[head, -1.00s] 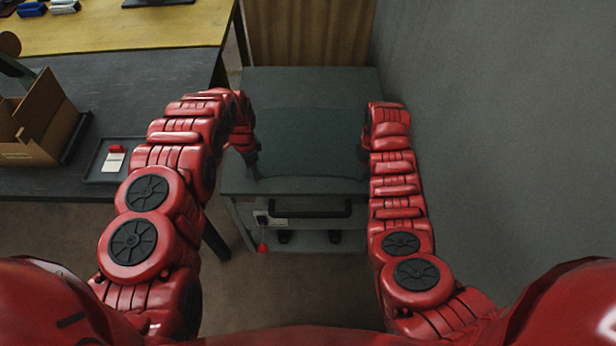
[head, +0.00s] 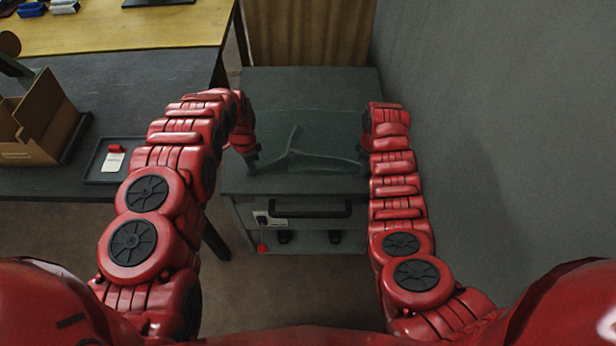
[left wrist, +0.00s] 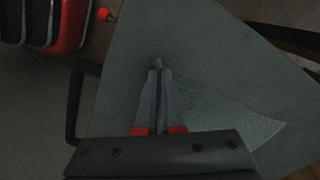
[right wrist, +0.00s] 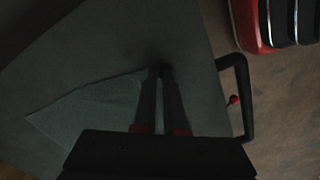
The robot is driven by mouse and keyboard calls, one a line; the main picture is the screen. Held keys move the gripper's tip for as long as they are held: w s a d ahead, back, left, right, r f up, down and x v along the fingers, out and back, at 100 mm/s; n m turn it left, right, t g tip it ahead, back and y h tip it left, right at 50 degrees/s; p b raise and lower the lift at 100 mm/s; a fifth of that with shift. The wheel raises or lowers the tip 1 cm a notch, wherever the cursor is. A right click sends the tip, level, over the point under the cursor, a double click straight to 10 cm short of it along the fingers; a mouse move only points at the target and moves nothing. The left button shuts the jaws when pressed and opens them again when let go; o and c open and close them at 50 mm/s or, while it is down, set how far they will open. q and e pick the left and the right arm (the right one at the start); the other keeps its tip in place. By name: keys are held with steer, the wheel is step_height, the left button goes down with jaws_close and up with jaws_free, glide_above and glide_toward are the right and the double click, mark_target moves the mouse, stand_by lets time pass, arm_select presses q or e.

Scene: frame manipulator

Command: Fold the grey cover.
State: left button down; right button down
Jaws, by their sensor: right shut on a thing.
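The grey cover (head: 320,161) lies on the grey cart top in the head view, with a raised, creased ridge near the front and a small peak left of its middle. My left gripper (head: 253,163) is at the cover's front left; in the left wrist view its fingers (left wrist: 158,66) are close together with a bit of grey cloth at the tips. The cover spreads to their right there (left wrist: 235,112). My right gripper is hidden behind my arm in the head view; in the right wrist view its fingers (right wrist: 162,72) are shut on the cover (right wrist: 90,108).
The cart (head: 345,190) has a black front handle (head: 310,210) and a red knob (head: 262,249). A grey wall (head: 500,120) stands close on the right. A dark table (head: 60,180) at left holds a cardboard box (head: 42,115) and a small tray (head: 96,175).

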arm_select(q)
steer(key=shift+s, duration=0.1)
arm_select(e)
steer(key=shift+r, duration=0.1)
stand_by(0.5)
